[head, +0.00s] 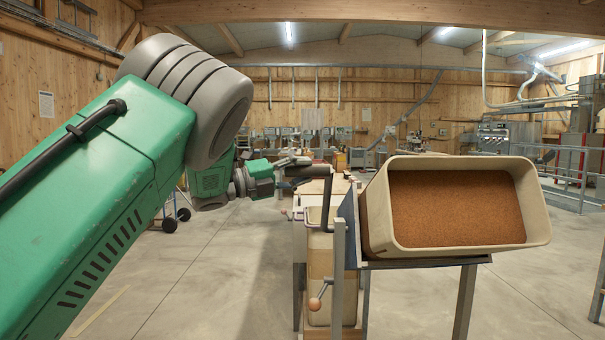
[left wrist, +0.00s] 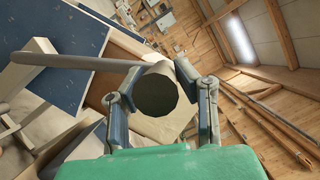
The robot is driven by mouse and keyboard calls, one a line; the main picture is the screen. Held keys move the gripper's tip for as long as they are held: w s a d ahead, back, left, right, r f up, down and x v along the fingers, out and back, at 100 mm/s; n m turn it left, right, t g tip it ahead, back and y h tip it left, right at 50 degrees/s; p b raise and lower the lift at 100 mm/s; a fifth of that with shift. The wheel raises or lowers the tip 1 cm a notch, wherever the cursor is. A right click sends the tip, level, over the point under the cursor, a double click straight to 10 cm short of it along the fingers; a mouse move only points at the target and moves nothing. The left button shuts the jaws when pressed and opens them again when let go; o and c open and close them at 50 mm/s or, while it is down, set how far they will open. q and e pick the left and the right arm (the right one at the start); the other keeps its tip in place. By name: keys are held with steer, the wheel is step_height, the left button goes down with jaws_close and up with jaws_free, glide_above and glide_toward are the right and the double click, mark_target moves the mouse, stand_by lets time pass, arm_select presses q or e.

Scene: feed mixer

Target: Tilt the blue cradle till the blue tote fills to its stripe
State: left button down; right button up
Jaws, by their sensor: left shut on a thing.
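The cradle shows a blue side plate (head: 350,228) on a grey stand. A cream bin (head: 544,205) full of brown granules lies in it, tilted, with its open mouth towards me. A cranked lever (head: 328,208) rises at its left and ends in a dark grip (left wrist: 157,96). My left gripper (head: 289,172) is shut on this grip; in the left wrist view its fingers (left wrist: 157,92) lie on both sides of it. A pale upright container (head: 319,255) stands left of the blue plate. I cannot make out a blue tote or a stripe. My right gripper is not in view.
A small lever with a copper-coloured knob (head: 315,304) sticks out low on the stand. Stand legs (head: 465,300) reach the floor below the bin. Concrete floor (head: 215,270) is open at the left. Railings (head: 575,180) and machines stand at the back right.

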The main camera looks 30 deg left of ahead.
arm_select(q)
steer(key=shift+f, duration=0.35)
steer(key=c, duration=1.3)
jaws_free()
steer(key=shift+o, duration=0.2)
steer(key=shift+w, duration=0.15)
steer(key=shift+s+a+r, duration=0.15)
steer(key=shift+s+a, duration=0.05)
steer(key=shift+s, duration=0.05)
steer(key=v, duration=1.1)
steer(key=shift+a+f, duration=0.2)
steer(key=shift+f, duration=0.05)
steer(key=shift+s, duration=0.1)
steer(key=shift+f, duration=0.1)
